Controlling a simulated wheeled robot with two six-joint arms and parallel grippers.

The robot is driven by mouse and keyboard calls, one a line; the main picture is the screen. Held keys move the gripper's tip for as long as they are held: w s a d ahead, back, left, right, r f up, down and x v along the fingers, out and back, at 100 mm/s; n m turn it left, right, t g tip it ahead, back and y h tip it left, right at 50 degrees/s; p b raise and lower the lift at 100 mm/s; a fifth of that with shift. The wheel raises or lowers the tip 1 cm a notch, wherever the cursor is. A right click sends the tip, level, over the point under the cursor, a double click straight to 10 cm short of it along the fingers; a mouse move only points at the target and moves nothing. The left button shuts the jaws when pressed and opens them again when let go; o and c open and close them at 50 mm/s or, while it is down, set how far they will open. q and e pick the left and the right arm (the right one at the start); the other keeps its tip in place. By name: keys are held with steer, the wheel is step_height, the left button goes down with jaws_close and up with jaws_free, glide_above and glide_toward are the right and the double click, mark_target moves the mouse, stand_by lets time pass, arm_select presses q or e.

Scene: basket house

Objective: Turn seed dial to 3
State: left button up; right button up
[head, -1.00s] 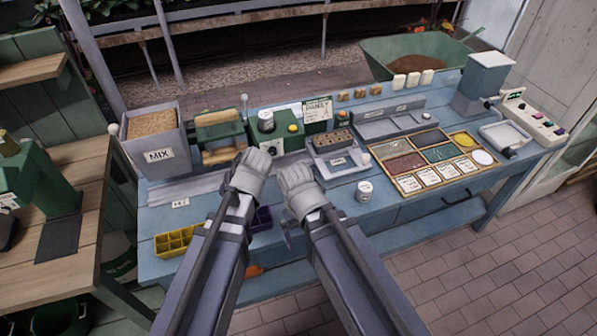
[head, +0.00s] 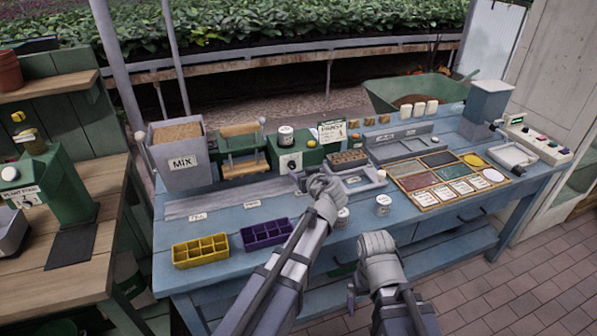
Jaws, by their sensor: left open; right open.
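A green seeder box (head: 312,152) stands at the back of the blue bench. Its front has a white plate with a small dark dial (head: 291,166); the dial's setting is too small to read. A white card (head: 331,131) with small writing stands at the box's right. My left gripper (head: 322,188) is open, in front of and slightly right of the dial, apart from it as far as I can see. My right gripper (head: 376,243) is open, lower and nearer, by the bench's front edge. The grippers' own bodies hide most of their fingers.
A MIX bin (head: 183,160) and a roller frame (head: 240,150) stand left of the box. A tray with a brown block (head: 348,158) is at its right. Yellow (head: 200,250) and purple (head: 265,234) cell trays lie in front. Seed compartments (head: 440,178) fill the right.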

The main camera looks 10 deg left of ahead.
mark_target(293, 167)
arm_select(q)
steer(key=b+x, duration=0.2)
steer(key=x, duration=0.5)
steer(key=shift+a+b, duration=0.1)
steer(key=shift+b, duration=0.2)
steer(key=shift+c, duration=0.4)
jaws_close()
